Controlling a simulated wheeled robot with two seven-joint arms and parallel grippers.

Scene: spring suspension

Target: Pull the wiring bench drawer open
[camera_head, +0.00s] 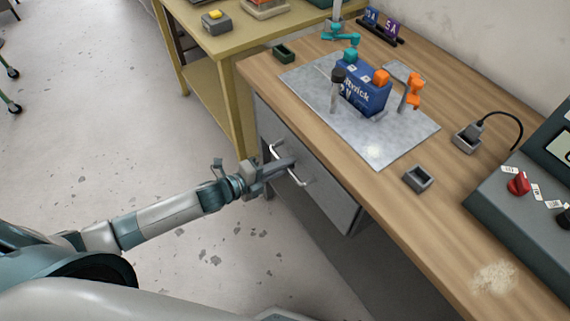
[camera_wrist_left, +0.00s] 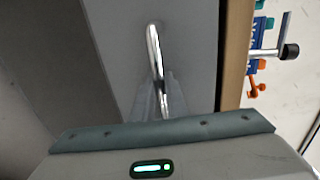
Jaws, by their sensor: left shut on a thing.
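The grey drawer (camera_head: 325,185) sits under the wooden bench top (camera_head: 400,200), and its front looks flush with the bench. A shiny bar handle (camera_head: 299,179) runs across the drawer front. My left gripper (camera_head: 284,165) reaches in from the left and is shut on the handle. The drawer front (camera_wrist_left: 110,50) fills the middle of that view. My right gripper is not in view.
On the bench top stand a blue box (camera_head: 362,97) on a grey mat (camera_head: 405,142), small grey trays (camera_head: 417,179) and a control console (camera_head: 520,210). A yellow table (camera_head: 235,45) stands at the back left. The floor (camera_head: 150,140) left of the bench is clear.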

